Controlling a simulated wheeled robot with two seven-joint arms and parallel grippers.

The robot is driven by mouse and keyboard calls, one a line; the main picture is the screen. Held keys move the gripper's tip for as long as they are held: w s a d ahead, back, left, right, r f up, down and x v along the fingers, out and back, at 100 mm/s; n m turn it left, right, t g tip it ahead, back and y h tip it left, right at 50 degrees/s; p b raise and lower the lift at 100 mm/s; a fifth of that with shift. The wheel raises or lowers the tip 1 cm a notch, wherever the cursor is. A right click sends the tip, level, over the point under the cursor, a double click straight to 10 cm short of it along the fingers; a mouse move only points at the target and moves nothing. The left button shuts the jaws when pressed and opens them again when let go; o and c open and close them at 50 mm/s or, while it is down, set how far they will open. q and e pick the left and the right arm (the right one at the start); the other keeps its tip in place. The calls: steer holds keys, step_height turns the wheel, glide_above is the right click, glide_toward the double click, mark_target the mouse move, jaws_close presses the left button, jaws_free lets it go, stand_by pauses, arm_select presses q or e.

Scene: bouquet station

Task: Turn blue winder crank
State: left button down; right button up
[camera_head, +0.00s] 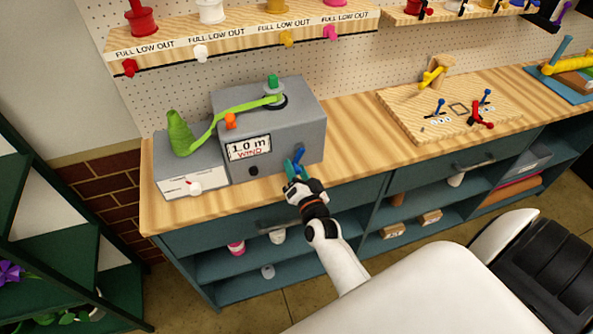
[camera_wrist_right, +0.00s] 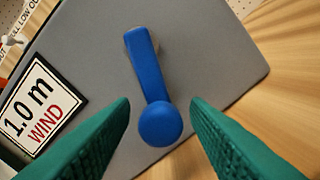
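The grey winder box (camera_head: 272,130) stands on the wooden bench and carries a label (camera_head: 249,148) reading "1.0 m WIND". Its blue crank (camera_head: 300,157) is on the front face near the right edge. In the right wrist view the crank (camera_wrist_right: 153,85) has its arm running from the pivot at the top down to a round knob. My right gripper (camera_head: 296,169) is at the crank. Its green fingers (camera_wrist_right: 160,125) are open on either side of the knob, with gaps on both sides. A green ribbon (camera_head: 235,113) runs across the box top. My left gripper is not visible.
A wooden board (camera_head: 450,108) with small levers lies to the right. A shelf (camera_head: 240,35) with spools hangs above. Bare bench lies between winder and board.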

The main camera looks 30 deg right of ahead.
steer(key=shift+s+f, duration=0.1)
steer(key=shift+s, duration=0.05)
steer(key=shift+s+a, duration=0.1)
steer(key=shift+s, duration=0.25)
steer(key=b+v, duration=0.2)
steer(key=v, duration=0.9)
steer(key=shift+a, duration=0.1)
